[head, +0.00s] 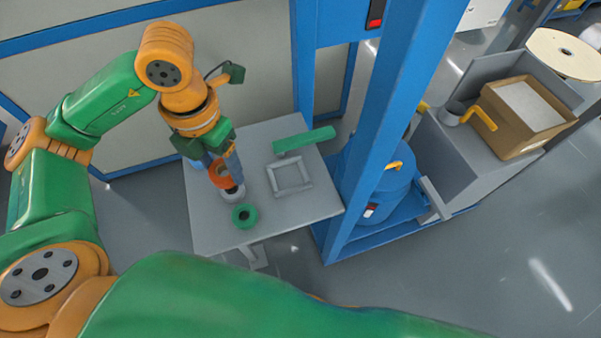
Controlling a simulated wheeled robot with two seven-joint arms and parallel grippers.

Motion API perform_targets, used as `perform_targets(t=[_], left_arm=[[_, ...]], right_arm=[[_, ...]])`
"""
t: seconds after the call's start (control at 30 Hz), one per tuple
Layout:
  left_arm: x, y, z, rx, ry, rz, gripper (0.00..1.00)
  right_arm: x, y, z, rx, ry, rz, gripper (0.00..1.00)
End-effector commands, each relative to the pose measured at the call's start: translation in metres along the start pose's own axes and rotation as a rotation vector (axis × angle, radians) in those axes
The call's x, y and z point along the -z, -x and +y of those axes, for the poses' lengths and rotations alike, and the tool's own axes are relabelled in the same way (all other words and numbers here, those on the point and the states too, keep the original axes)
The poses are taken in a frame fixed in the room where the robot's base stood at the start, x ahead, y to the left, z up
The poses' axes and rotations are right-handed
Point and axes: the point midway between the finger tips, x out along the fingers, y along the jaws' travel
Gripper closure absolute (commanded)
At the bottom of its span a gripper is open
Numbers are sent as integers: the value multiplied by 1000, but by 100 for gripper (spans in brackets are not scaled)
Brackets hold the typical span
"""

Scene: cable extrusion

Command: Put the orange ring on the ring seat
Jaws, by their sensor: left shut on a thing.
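The orange ring (219,175) is between the fingers of my left gripper (221,168), which is shut on it. The ring is tilted toward the camera, over the left part of the small grey table (222,233). A pale grey round piece (233,194), which looks like the ring seat, stands on the table just below and to the right of the orange ring. The ring is not around it; whether the two touch, I cannot tell. My right gripper is not in view.
A green ring (244,216) lies nearer on the table. A square grey frame (289,180) and a green bar (304,140) are to the right. A blue post (386,130) and a blue drum (380,185) stand beyond the table's right edge.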

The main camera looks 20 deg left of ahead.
Motion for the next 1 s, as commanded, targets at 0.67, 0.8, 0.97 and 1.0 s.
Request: perform_targets(t=[0.67,0.8,0.97,1.0], left_arm=[[-109,-112,-73,0,-1,8,88],[-110,-126,-73,0,-2,3,88],[-110,-127,-73,0,-2,1,88],[-110,-127,-73,0,-2,1,88]], right_arm=[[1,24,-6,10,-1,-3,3],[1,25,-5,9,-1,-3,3],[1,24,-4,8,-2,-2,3],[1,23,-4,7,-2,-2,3]])
